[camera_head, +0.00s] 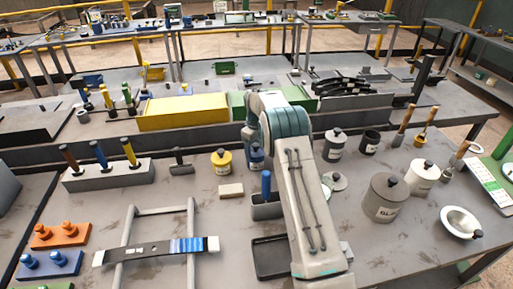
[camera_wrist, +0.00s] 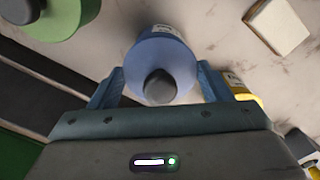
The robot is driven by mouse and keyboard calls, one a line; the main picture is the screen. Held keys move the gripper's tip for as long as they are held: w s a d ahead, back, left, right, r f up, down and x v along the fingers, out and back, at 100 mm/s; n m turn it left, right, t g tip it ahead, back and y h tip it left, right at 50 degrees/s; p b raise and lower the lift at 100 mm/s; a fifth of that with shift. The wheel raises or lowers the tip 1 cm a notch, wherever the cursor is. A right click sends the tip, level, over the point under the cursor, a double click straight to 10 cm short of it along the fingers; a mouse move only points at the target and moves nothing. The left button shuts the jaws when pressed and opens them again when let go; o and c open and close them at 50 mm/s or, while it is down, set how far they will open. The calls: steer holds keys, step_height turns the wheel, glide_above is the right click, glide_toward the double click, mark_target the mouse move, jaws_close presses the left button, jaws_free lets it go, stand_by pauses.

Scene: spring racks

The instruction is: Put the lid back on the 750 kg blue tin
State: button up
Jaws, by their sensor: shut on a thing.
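The blue tin (camera_head: 257,162) stands in the middle of the table, partly hidden by my arm. In the wrist view its blue side (camera_wrist: 160,38) shows with a bit of pale label at the far edge. A round blue lid (camera_wrist: 160,66) with a dark grey knob (camera_wrist: 160,87) lines up over the tin. My gripper (camera_wrist: 158,88) is shut on the lid, with one blue finger on each side. I cannot tell whether the lid touches the tin's rim or is slightly above it. The weight on the label is not readable.
A yellow tin (camera_head: 221,162) stands close beside the blue tin. A pale block (camera_head: 231,191) lies in front. A green tin (camera_wrist: 62,14) shows in the wrist view. A holder (camera_head: 266,208) with a blue handle is nearby. Grey tins (camera_head: 384,205) stand to the right.

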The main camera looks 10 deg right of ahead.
stand_by(0.4)
steer(key=o, duration=1.1)
steer(key=shift+r, duration=0.1)
steer(key=shift+r+p, duration=1.9)
steer(key=shift+r, duration=1.55)
jaws_close()
